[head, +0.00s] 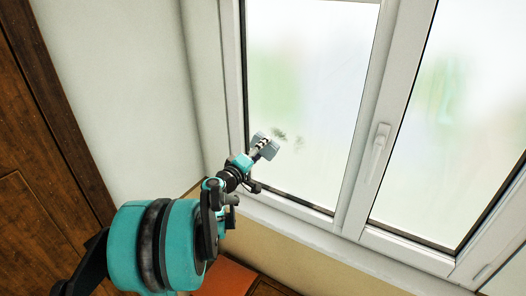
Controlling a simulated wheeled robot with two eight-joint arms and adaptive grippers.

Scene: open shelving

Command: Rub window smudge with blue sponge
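A dark grey smudge (279,134) marks the lower part of the left window pane (305,75). A fainter smear (299,143) lies just to its right. My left gripper (263,144) reaches up from the lower left to the pane, just left of and below the smudge. It appears shut on a pale grey-blue block, the blue sponge (271,152), which shows on both sides of the fingers. The fingers hide its middle. I cannot tell whether the sponge touches the glass. My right gripper is out of view.
The white window frame has a handle (377,150) on the middle post, right of my gripper. A sill (330,243) runs below the panes. A brown wooden door (40,190) stands at the left. An orange-brown surface (225,277) lies below.

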